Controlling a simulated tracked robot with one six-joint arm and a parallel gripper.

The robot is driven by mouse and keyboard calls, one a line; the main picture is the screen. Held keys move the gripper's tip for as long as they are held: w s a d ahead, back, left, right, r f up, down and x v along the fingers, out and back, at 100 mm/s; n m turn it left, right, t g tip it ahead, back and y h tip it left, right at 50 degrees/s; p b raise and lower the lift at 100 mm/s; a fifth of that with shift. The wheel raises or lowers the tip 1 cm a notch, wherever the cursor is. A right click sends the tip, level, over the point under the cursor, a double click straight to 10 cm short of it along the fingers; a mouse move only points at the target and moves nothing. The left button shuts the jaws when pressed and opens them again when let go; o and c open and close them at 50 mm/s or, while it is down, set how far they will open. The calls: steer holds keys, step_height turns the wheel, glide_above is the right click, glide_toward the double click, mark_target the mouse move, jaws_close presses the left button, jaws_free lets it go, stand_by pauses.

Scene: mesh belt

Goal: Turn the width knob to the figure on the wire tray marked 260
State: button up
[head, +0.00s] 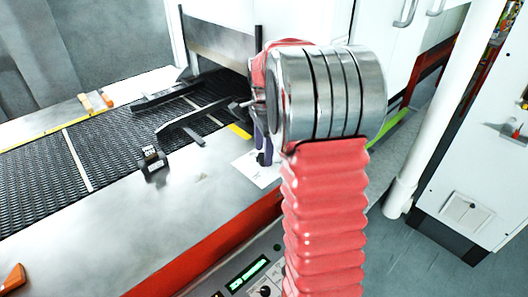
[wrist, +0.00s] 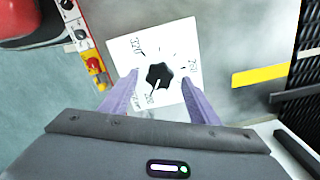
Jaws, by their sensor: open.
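The width knob is a black lobed knob (wrist: 160,77) on a white square plate (wrist: 132,48) with printed figures around it, rotated and small. A pale pointer mark on the knob faces the lower-left figure, which looks like 200, though I cannot read it surely. My gripper (wrist: 160,78) is open, with one purple finger on each side of the knob; I cannot tell whether they touch it. In the head view, my gripper (head: 264,156) points down over the white plate (head: 252,166), and the knob is hidden there. I cannot make out a wire tray marked 260.
A black mesh belt (head: 40,155) runs at left into a machine opening, with dark guide rails (head: 185,125) above it. A small black block (head: 152,160) stands on the metal ledge. A control panel with a green display (head: 248,275) lies below. A white post (head: 440,100) stands right.

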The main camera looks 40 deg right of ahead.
steer(key=shift+f, duration=0.55)
steer(key=shift+c, duration=0.5)
steer(key=c, duration=0.9)
